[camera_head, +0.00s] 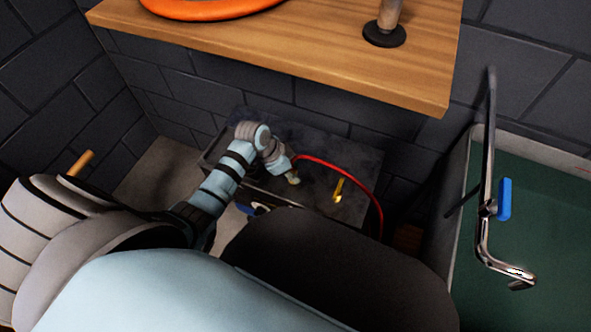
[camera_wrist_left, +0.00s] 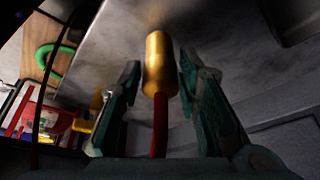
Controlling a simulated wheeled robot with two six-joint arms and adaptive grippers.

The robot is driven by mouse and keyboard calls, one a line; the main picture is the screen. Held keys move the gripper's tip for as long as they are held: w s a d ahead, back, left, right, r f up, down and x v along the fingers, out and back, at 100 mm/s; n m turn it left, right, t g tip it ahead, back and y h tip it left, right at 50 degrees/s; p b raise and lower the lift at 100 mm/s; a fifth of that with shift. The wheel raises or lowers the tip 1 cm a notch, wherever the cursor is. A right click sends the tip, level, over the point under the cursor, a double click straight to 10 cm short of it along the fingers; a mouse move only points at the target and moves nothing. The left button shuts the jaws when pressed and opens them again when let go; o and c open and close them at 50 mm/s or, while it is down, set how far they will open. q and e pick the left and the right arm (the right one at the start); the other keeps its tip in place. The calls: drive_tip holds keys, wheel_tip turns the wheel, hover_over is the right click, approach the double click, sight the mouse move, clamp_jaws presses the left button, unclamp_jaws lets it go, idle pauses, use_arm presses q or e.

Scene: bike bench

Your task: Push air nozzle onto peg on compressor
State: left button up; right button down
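The compressor (camera_head: 348,160) is a dark grey box with a flat top, low against the brick wall. A small yellow-gold peg (camera_head: 338,190) stands on its top. My left gripper (camera_head: 293,178) is above the compressor top, to the left of the peg and apart from it. In the left wrist view the gold air nozzle (camera_wrist_left: 159,62) lies between the two fingers (camera_wrist_left: 158,82), which close in on its sides. Its tip points away from the palm, and the red hose (camera_wrist_left: 159,128) runs back towards the palm. The peg is not clear in the wrist view. My right gripper is out of view.
The red hose (camera_head: 345,172) arcs over the compressor to its right side. A wooden bench (camera_head: 300,45) overhangs behind. A green-bottomed basin (camera_head: 545,225) with a bent metal rod (camera_head: 487,150) stands at right. My own body hides the front.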

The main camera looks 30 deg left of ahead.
use_arm(q)
drive_tip(key=shift+o, duration=1.1)
